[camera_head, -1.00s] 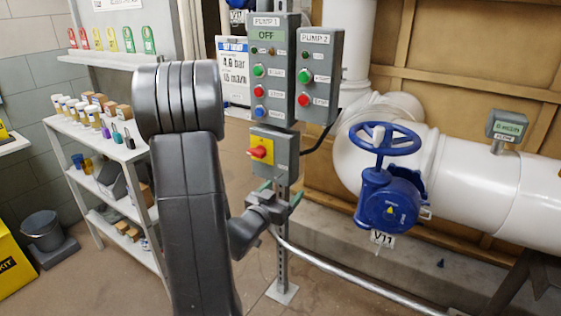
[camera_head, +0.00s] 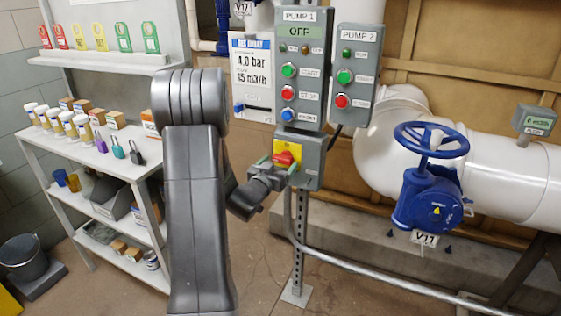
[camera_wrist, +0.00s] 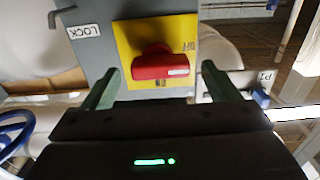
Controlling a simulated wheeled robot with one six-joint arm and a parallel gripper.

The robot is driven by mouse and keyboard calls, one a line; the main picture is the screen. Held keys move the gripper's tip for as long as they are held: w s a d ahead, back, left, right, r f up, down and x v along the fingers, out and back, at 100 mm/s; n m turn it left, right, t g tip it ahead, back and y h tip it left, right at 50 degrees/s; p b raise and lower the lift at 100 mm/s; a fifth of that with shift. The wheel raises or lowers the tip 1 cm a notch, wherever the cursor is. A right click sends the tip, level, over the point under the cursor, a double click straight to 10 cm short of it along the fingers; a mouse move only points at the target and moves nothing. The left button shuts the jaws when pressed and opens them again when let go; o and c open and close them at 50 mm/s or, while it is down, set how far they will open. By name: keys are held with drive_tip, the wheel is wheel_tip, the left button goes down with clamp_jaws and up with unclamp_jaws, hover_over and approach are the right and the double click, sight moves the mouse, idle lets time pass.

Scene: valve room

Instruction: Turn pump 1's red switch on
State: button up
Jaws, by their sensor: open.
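The red switch (camera_head: 284,160) is a rotary handle on a yellow plate, on the grey box below the Pump 1 panel (camera_head: 300,75). In the wrist view the red switch (camera_wrist: 161,68) lies between my fingertips, with bare space on both sides. The yellow plate (camera_wrist: 128,45) carries the word OFF by the handle. My gripper (camera_head: 279,169) is open, its green fingers on either side of the handle; it also shows in the wrist view (camera_wrist: 158,85). I cannot tell whether either finger touches the handle. The Pump 1 display reads OFF.
The Pump 2 panel (camera_head: 353,80) is close on the right. A blue valve wheel (camera_head: 427,140) and white pipe (camera_head: 490,165) stand further right. A metal rail (camera_head: 385,278) runs low in front. A shelf (camera_head: 115,165) with small items stands left.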

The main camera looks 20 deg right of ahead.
drive_tip(key=shift+x, duration=0.9)
drive_tip(key=shift+c, duration=0.4)
drive_tip(key=c, duration=0.9)
